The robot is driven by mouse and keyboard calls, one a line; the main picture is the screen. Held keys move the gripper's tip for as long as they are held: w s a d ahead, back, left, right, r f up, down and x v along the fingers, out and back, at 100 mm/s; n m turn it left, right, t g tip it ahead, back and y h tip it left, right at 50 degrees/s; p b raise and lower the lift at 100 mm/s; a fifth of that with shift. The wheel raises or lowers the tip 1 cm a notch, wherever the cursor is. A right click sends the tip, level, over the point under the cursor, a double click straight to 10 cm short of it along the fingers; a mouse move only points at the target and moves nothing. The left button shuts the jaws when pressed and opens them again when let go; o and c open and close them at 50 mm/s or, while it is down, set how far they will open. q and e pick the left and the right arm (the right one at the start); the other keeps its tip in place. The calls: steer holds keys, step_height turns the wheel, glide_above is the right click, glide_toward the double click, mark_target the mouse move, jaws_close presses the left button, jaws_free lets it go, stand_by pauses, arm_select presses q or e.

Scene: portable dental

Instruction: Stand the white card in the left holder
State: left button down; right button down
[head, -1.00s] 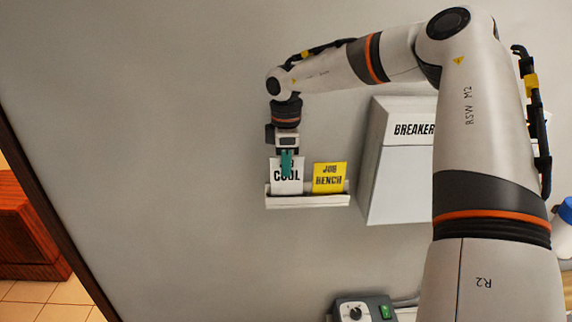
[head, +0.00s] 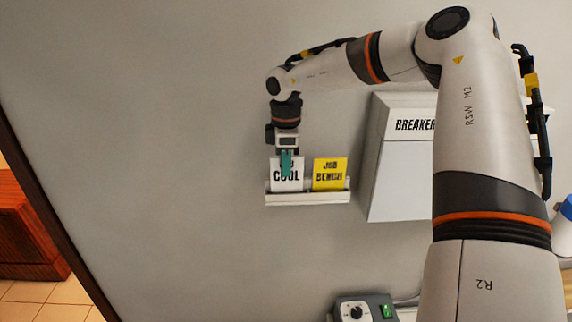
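The white card (head: 293,183), with "COOL" showing in black, stands upright at the left side of a small white wall holder (head: 310,199). A yellow card (head: 329,173) stands beside it on the right. My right gripper (head: 286,166) points down over the white card, its teal fingers in front of the card's upper middle and covering part of the lettering. Whether the fingers grip the card cannot be told from this angle. The card's lower edge is hidden behind the holder's front lip. My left gripper is out of view.
A white breaker box (head: 398,165) is fixed to the wall right of the holder. A grey control unit with a dial and a green switch (head: 365,310) sits below. A blue-capped white bottle (head: 565,214) is at the right edge. The wall left of the holder is bare.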

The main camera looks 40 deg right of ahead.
steer(key=shift+f+b, duration=0.4)
steer(key=shift+b, duration=0.05)
stand_by(0.5)
steer(key=c, duration=1.6)
jaws_free()
steer(key=shift+o, duration=0.2)
step_height(320, 180, up, 11)
steer(key=shift+f+b, duration=0.1)
steer(key=shift+b, duration=1.15)
steer(key=shift+r, duration=0.65)
